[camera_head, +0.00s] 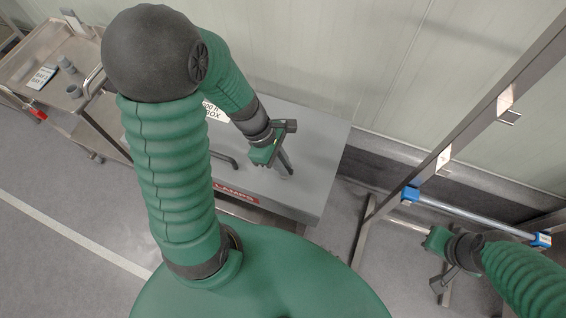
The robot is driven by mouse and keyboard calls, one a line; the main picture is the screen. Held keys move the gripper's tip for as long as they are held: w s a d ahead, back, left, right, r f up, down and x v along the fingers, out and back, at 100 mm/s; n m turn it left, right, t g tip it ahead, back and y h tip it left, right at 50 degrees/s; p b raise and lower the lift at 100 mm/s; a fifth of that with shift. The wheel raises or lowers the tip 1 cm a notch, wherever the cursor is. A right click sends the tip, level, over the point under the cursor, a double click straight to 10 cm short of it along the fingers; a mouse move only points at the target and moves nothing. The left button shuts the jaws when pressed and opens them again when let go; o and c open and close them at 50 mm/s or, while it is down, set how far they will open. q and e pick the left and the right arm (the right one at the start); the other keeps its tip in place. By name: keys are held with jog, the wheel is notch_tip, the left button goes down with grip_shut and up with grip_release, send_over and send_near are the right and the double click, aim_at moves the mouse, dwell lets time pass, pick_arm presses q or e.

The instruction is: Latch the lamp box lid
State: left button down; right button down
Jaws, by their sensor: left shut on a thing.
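The lamp box (305,190) is a long grey box with a flat grey top and a red LAMPS label (236,192) on its front edge. My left arm hides much of its left part. My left gripper (278,161) is over the box top, shut on a small dark piece (290,170) at the lid. The jaws partly hide this piece, and I cannot tell whether it is a latch or a handle. My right gripper (436,262) is at the lower right, away from the box, with its jaws apart and nothing seen between them.
A steel rack (475,105) stands at the right, with a tube (470,211) between blue end pieces low on it. A cart (75,45) with grey cups and a sign stands at the upper left. A pale wall (400,60) runs behind the box.

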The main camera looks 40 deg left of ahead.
pick_arm(q)
jog(key=m+p, duration=0.1)
jog(key=m+g+p, duration=0.1)
jog(key=m, duration=0.1)
jog(key=m+p, duration=0.1)
jog(key=p, duration=0.1)
jog(key=shift+w+a+r+m+g, duration=0.1)
jog(key=shift+w+r+m+g, duration=0.15)
jog(key=shift+m+g, duration=0.15)
jog(key=m+g+p, duration=0.1)
jog(key=m+p, duration=0.1)
jog(key=m, duration=0.1)
jog(key=m+g+y+p, duration=0.1)
jog(key=m+p, duration=0.1)
jog(key=m, duration=0.1)
jog(key=shift+w, duration=0.15)
jog(key=m+g+y+p, duration=0.1)
jog(key=m+p, duration=0.1)
jog(key=m, duration=0.1)
jog(key=shift+w+m, duration=0.1)
jog(key=shift+m, duration=0.3)
jog(key=shift+d+f+m+y+p, duration=0.15)
jog(key=shift+m+y+p, duration=0.2)
jog(key=shift+m, duration=0.45)
jog(key=shift+d+m+y+p, duration=0.1)
jog(key=shift+m+y+p, duration=0.2)
jog(key=shift+m, duration=0.5)
